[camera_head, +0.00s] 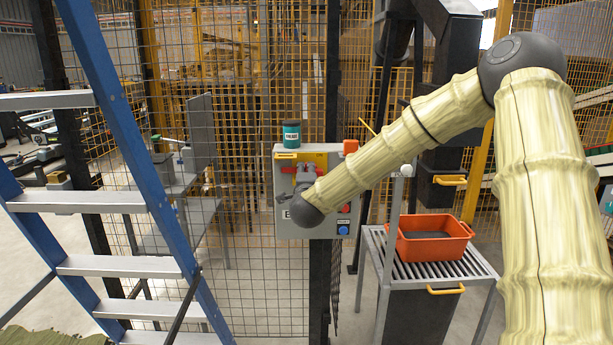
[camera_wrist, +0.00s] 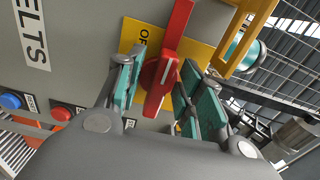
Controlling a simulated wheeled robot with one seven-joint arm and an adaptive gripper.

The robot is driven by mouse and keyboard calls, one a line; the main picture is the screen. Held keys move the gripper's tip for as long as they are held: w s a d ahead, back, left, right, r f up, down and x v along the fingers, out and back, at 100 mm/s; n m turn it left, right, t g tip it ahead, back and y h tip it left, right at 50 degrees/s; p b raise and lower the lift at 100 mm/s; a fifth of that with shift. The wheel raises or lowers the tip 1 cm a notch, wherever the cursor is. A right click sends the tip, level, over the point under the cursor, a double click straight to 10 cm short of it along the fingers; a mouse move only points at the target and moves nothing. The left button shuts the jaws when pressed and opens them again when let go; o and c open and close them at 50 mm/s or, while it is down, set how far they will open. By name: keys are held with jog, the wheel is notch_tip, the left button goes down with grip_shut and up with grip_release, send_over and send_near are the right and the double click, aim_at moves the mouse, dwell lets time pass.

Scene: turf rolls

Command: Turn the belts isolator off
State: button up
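The belts isolator is a red rotary handle (camera_wrist: 163,72) on a yellow plate (camera_wrist: 195,50) of a grey panel marked "ELTS" in the wrist view. Its long bar runs from the top edge of that picture down between my fingers. My gripper (camera_wrist: 160,95) has teal finger pads on both sides of the handle, with gaps visible; contact lower down is unclear. In the head view my gripper (camera_head: 305,178) is in front of the panel (camera_head: 283,222), and my arm hides much of the handle.
A blue button (camera_wrist: 10,101) and a red button (camera_wrist: 61,114) sit on the panel. A teal jar (camera_head: 291,134) stands on top of it. A blue ladder (camera_head: 130,130) is at left. An orange tray (camera_head: 432,250) rests on a slatted stand at right. Mesh fencing (camera_head: 250,280) surrounds the panel.

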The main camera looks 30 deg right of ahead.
jog(key=v, duration=1.2)
dwell(0.6)
